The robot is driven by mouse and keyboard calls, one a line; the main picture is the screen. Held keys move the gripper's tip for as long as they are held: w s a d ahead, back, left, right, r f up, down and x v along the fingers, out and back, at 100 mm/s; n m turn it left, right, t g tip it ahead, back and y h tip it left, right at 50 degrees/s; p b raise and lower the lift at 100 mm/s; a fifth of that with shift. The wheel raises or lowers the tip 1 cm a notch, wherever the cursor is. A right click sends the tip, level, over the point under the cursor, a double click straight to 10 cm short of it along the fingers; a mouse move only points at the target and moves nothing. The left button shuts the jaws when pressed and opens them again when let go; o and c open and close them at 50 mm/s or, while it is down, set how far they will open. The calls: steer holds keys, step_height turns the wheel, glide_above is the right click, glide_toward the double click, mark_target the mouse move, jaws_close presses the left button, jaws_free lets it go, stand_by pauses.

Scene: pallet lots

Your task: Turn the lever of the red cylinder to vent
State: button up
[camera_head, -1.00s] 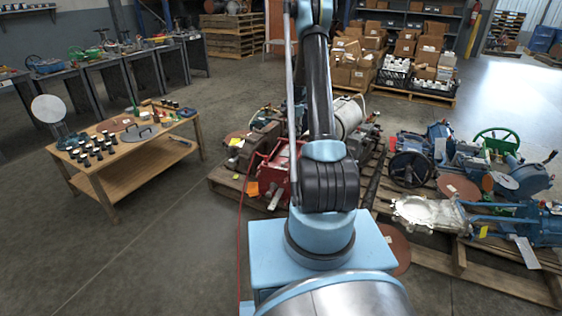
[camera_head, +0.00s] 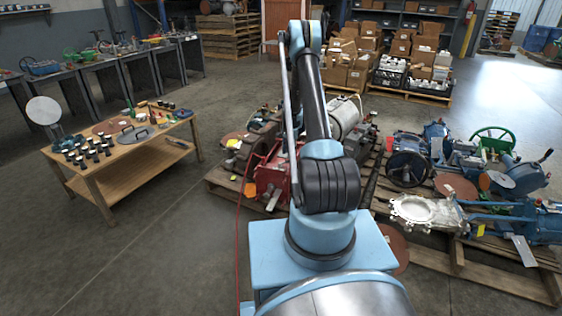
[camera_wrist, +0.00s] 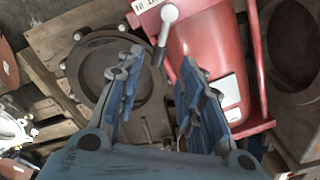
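The red cylinder (camera_wrist: 205,50) fills the upper right middle of the wrist view, with a pale label on its side. Its lever (camera_wrist: 162,38), a grey rod with a pale ball knob, stands at the cylinder's left edge. My gripper (camera_wrist: 162,62) is open, with its two blue-grey fingers spread. The lever's lower end appears between the fingertips; I cannot tell whether either finger touches it. In the head view the red cylinder (camera_head: 270,178) lies on a pallet left of my arm. My gripper is hidden behind the arm there.
A round rusty flange (camera_wrist: 110,85) lies left of the lever. A dark metal ring part (camera_wrist: 292,45) is on the right. Pallets (camera_head: 480,262) of valves and pumps crowd the right. A wooden table (camera_head: 125,160) stands left, with clear floor between.

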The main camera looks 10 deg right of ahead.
steer(key=shift+f, duration=2.3)
